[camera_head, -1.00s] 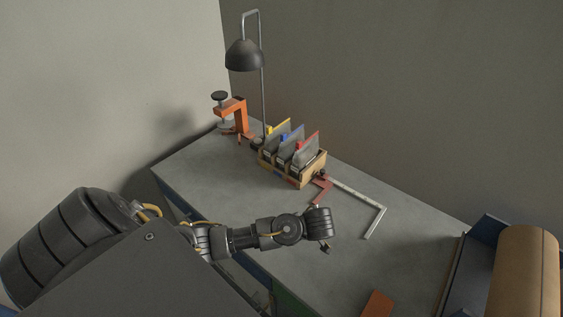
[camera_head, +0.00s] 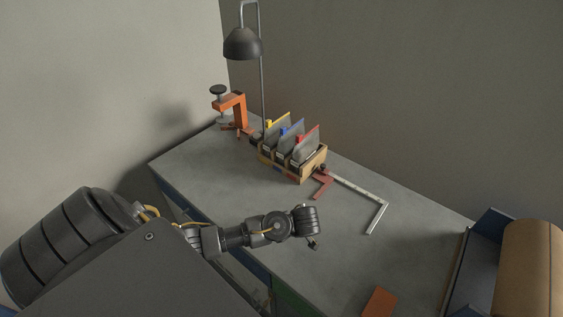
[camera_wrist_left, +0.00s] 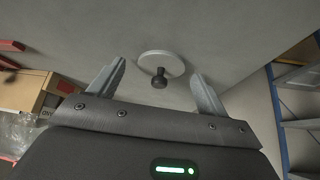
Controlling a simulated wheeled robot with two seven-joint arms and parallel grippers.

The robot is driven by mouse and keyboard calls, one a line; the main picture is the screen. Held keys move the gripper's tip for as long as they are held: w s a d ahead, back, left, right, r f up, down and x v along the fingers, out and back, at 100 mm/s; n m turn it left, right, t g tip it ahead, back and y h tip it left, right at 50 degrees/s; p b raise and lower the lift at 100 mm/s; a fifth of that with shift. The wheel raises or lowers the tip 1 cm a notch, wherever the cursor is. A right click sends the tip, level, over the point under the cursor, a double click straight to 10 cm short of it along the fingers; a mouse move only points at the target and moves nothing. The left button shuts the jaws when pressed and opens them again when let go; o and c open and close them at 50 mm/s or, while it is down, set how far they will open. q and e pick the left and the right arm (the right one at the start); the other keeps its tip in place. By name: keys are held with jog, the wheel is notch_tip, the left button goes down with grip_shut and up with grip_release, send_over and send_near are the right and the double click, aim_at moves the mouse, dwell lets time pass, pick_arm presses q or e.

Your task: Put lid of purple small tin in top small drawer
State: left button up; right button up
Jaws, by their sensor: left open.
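A pale round disc with a dark knob (camera_wrist_left: 161,63) lies on a grey surface in the left wrist view. It looks like a lid, but I cannot tell which tin it belongs to. My left gripper (camera_wrist_left: 157,88) is open, and the knob shows between its two fingers; I see no contact. In the head view my left gripper (camera_head: 314,243) is low over the near middle of the bench (camera_head: 225,165). No purple tin can be made out. The front of the bench shows blue and green drawer fronts, partly hidden by my arm. My right gripper is not in view.
A wooden rack (camera_head: 311,168) with several grey files stands at the back, near an orange clamp (camera_head: 239,108) and a black lamp (camera_head: 243,44). A metal square (camera_head: 378,216) lies right of the rack. A brown roll (camera_head: 530,270) is far right. The bench's left part is clear.

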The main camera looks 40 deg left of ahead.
pick_arm(q)
jog(key=c, duration=1.1)
jog(key=shift+r, duration=0.1)
